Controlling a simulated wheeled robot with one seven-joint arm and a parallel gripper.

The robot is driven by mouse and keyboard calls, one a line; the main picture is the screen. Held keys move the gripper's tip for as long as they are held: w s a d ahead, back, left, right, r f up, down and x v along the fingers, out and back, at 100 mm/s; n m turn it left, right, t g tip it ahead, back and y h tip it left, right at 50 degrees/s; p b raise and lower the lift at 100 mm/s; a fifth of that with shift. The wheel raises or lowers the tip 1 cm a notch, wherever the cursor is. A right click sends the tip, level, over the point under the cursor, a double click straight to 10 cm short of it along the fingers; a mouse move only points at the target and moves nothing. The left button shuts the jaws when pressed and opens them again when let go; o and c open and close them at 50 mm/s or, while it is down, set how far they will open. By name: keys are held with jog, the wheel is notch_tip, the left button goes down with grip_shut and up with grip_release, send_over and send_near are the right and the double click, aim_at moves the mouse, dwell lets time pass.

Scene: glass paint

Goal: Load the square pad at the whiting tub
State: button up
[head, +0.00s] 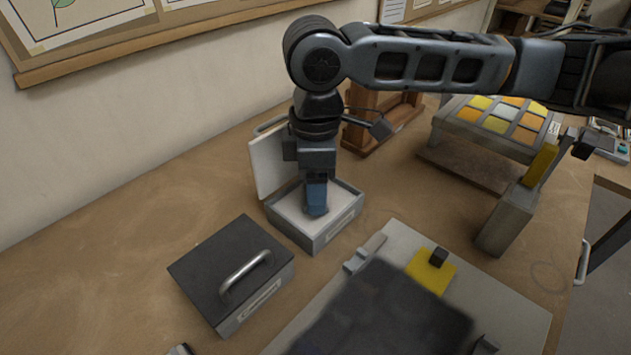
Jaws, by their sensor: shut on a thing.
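The whiting tub (331,234) is an open grey box with a label on its front, filled with white material (291,207). Its pale lid (271,162) stands raised at the back left. My gripper (317,177) points straight down over the tub and is shut on a blue block, which I take for the square pad (316,197). The pad's lower end is at the white surface inside the tub and seems to touch it. Its underside is hidden.
A closed tub with a dark lid (215,262) and handle stands front left. A pale board (530,319) at front right bears a blurred dark slab (385,312) and a yellow square (432,275) with a black knob. A grey holder (505,222) and paint tray (456,127) stand right.

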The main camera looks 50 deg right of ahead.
jog(key=shift+f, duration=0.4)
dwell(1.4)
notch_tip(320, 180, up, 7)
jog(key=p, duration=0.6)
jog(key=shift+r, duration=0.1)
dwell(1.0)
